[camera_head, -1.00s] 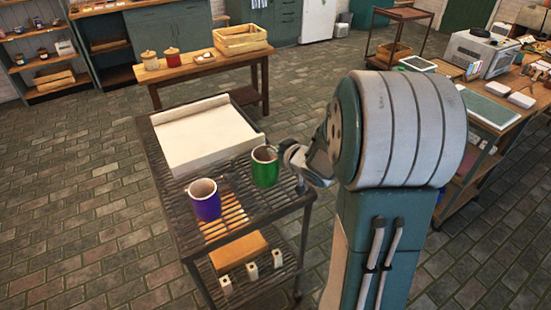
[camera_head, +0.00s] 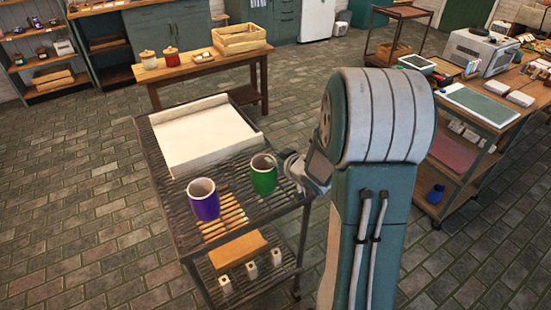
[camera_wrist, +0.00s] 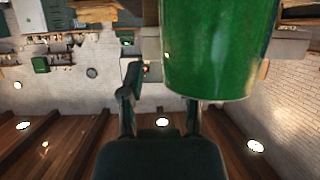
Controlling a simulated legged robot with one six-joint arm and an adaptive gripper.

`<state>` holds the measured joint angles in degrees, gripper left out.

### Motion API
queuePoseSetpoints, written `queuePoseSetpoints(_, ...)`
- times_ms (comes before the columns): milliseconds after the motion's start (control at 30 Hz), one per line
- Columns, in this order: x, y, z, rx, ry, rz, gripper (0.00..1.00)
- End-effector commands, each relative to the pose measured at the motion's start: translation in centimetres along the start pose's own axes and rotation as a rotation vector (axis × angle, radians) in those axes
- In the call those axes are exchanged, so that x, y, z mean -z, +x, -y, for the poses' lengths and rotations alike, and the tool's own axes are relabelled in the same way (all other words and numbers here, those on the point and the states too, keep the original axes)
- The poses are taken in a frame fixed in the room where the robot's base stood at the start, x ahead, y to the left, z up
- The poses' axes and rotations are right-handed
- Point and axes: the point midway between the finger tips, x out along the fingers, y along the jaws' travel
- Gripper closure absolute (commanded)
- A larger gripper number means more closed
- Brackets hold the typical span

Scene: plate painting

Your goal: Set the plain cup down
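A green cup (camera_head: 264,181) stands upright at the right side of the black slatted cart top (camera_head: 174,190). I cannot tell whether its base touches the slats. A purple cup (camera_head: 204,208), also upright, stands to its left and nearer. Neither shows a clear pattern. My gripper (camera_head: 287,166) is at the green cup's right side. In the wrist view the green cup (camera_wrist: 215,50) fills the upper right. It covers the tip of one finger of my gripper (camera_wrist: 165,85). The other finger shows left of the cup, with a gap between. Where they meet is hidden.
A white board in a tray (camera_head: 205,138) takes up the back of the cart. A tan block (camera_head: 238,249) and small white pieces lie on the lower shelf. A wooden bench (camera_head: 205,68) stands behind, and a cluttered workbench (camera_head: 480,105) at right. Some slats near the purple cup are bare.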

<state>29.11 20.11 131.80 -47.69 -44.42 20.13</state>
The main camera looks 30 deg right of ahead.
Motion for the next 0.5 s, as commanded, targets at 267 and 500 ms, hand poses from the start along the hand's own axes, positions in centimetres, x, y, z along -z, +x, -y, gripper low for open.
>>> queuePoseSetpoints(267,0.0,-0.7,0.1,0.001,0.0,0.005,0.54)
queuePoseSetpoints(500,0.1,-4.9,-0.1,-0.003,-0.001,0.001,0.54)
